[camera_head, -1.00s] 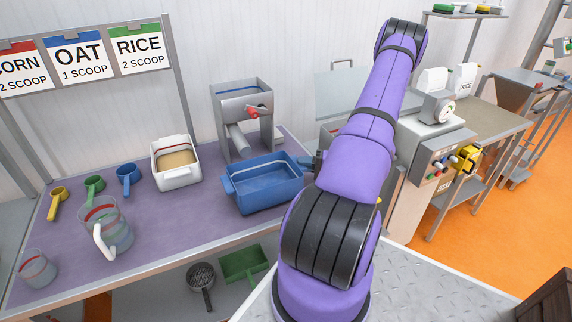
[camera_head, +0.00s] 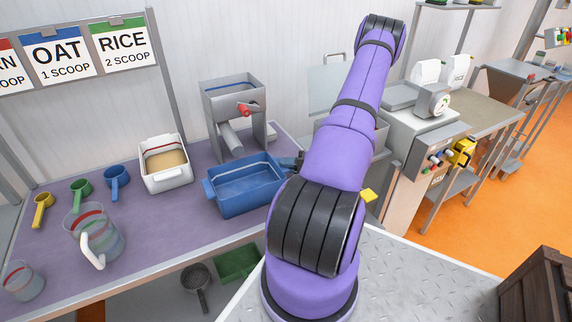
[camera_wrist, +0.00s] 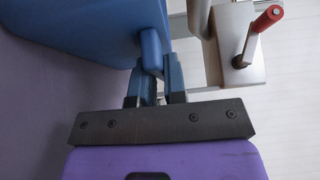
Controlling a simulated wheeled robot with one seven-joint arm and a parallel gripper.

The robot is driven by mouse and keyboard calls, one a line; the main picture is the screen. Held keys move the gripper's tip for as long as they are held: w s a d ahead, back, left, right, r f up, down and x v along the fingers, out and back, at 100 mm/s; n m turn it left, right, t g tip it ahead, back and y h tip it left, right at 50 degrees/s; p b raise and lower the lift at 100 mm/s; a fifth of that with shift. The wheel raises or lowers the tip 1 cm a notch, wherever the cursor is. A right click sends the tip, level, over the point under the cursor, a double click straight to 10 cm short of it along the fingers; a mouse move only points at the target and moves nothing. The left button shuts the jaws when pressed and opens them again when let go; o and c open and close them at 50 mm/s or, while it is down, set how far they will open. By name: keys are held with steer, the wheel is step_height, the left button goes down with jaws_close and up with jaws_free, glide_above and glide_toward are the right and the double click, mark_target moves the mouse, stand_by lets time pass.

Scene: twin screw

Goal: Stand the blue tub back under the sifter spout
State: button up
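The blue tub (camera_head: 243,200) is upright at the front of the purple table, close in front of the grey metal sifter (camera_head: 233,88). The sifter's round spout (camera_head: 230,137) slants down toward the tub's back rim; I cannot tell whether its end overhangs it. My gripper (camera_head: 288,163) is at the tub's right end, mostly hidden behind my arm in the head view. In the wrist view, my gripper's fingers (camera_wrist: 157,82) are closed about the tub's end handle (camera_wrist: 151,52). The sifter's red-handled crank (camera_wrist: 268,18) shows at upper right there.
A white bin of tan grain (camera_head: 166,165) stands just left of the tub. Yellow, green and blue scoops, a clear jug (camera_head: 95,235) and a cup are farther left. A machine with a dial (camera_head: 433,100) stands to the right. A wooden crate (camera_head: 540,285) is at lower right.

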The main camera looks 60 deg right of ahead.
steer(key=o, duration=0.4)
steer(key=shift+o, duration=0.2)
steer(key=v, duration=1.2)
steer(key=shift+r, duration=0.1)
steer(key=w+a+r+n+g+y, duration=0.2)
steer(key=w+a+r+n+g, duration=0.1)
steer(key=w+a+r+g, duration=0.5)
steer(key=w+a+r+n+g+y, duration=0.25)
steer(key=w+a+r+n, duration=0.2)
steer(key=r, duration=0.65)
steer(key=w+a+r+n+g+h, duration=0.3)
steer(key=a+r+g+h, duration=0.25)
steer(key=a+r, duration=0.7)
steer(key=s+a+r+n+t+h, duration=0.1)
steer(key=s+a+r+t+h, duration=0.1)
steer(key=s+a+r, duration=0.3)
steer(key=s+a+r+n+t+h, duration=0.2)
steer(key=s+a+r+h, duration=0.2)
steer(key=a, duration=0.6)
steer(key=shift+s+a+r+t, duration=0.4)
steer(key=shift+s+r, duration=0.2)
steer(key=shift+s, duration=0.35)
